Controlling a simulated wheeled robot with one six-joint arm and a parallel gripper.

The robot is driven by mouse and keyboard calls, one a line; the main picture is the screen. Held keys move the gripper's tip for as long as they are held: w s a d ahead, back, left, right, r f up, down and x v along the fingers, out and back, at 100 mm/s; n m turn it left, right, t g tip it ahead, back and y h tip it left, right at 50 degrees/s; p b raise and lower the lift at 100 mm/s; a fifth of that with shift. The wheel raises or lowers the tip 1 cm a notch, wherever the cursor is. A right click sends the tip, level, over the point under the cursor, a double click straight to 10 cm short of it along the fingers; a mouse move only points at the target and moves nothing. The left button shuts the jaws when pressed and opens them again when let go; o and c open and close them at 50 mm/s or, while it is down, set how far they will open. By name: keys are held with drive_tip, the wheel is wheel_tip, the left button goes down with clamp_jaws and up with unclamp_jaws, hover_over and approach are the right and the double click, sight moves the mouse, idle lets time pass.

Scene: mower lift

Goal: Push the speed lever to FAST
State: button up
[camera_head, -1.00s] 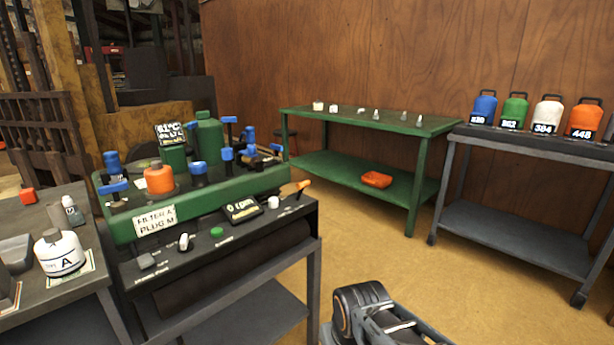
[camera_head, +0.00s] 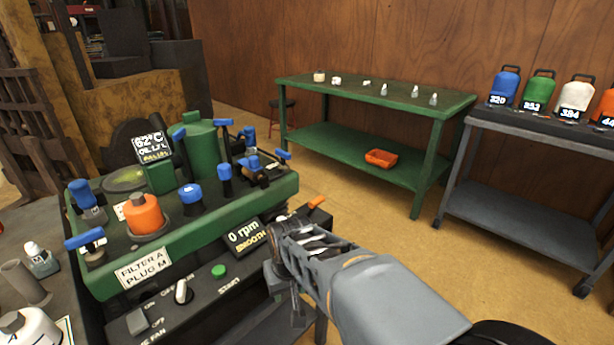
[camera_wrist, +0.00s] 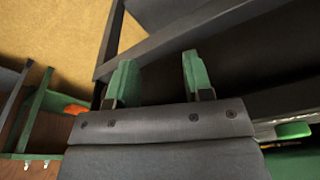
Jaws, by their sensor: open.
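An orange-handled lever (camera_head: 316,202), which I take for the speed lever, shows at the right end of the black control panel (camera_head: 205,300). Only its orange tip shows past my arm; its base and any FAST mark are hidden. My gripper (camera_head: 283,290) is in front of the panel's right end, nearer the camera than the lever. In the wrist view my gripper (camera_wrist: 157,60) has two green fingers, apart with nothing between them. The lever cannot be made out there. A display (camera_head: 245,235) on the panel reads 0 rpm and SMOOTH.
A green START button (camera_head: 218,271) and a white switch (camera_head: 181,291) are on the panel left of my gripper. The green machine body (camera_head: 200,225) with blue-topped parts and an orange cap (camera_head: 145,213) stands behind. Open floor (camera_head: 440,265) lies to the right.

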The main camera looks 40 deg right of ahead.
drive_tip(key=w+d+r+m+p, duration=0.2)
drive_tip(key=d+r+m+p, duration=0.2)
drive_tip(key=d+r+p, duration=0.4)
drive_tip(key=w+d+r+m+p, duration=0.25)
drive_tip(key=r+p, duration=0.45)
drive_tip(key=r, duration=0.4)
drive_tip(key=m+t+p, duration=0.1)
drive_tip(key=m+p, duration=0.1)
drive_tip(key=m, duration=0.5)
approach(317, 200)
drive_tip(key=shift+y, duration=0.3)
drive_tip(key=x, duration=0.3)
drive_tip(key=b+x, duration=0.1)
drive_tip(key=x, duration=0.7)
drive_tip(key=shift+w+d, duration=0.1)
drive_tip(key=shift+d, duration=0.25)
clamp_jaws()
